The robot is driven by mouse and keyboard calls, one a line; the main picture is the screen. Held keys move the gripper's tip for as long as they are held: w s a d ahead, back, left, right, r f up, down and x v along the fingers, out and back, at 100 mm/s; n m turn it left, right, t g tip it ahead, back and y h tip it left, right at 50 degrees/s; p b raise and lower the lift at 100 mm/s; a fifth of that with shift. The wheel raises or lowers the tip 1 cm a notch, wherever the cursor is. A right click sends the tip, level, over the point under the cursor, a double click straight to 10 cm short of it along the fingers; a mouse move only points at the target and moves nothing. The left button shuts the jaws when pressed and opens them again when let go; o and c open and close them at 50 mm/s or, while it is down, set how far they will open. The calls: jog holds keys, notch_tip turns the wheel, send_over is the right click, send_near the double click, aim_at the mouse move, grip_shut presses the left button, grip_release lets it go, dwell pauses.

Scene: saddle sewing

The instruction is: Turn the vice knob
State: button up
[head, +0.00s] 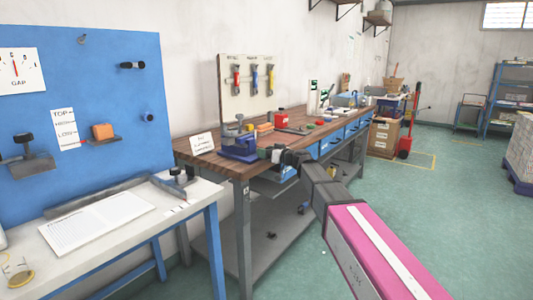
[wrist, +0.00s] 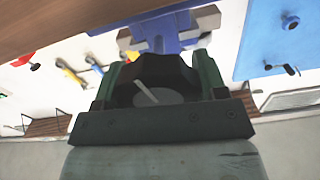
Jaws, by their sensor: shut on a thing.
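The blue vice (head: 238,148) sits at the near left end of the wooden workbench (head: 215,160). In the wrist view its blue body and grey jaws (wrist: 165,32) show at the top. My gripper (head: 272,154) is at the front of the vice, reaching in from the right. In the wrist view, the green fingers of my gripper (wrist: 158,82) are on either side of the black vice knob (wrist: 165,68) and shut on it. A pale line marks the knob's face. In the head view the knob is mostly hidden by my gripper.
A white card (head: 202,142) stands beside the vice. A red object (head: 281,119) and other small items lie farther along the bench. A tool board (head: 250,90) stands behind.

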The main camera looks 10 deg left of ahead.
jog(key=o, duration=0.9)
jog(key=shift+o, duration=0.2)
jog(key=shift+d, duration=0.15)
jog(key=v, duration=1)
jog(key=shift+s+d, duration=0.15)
jog(key=shift+d, duration=0.15)
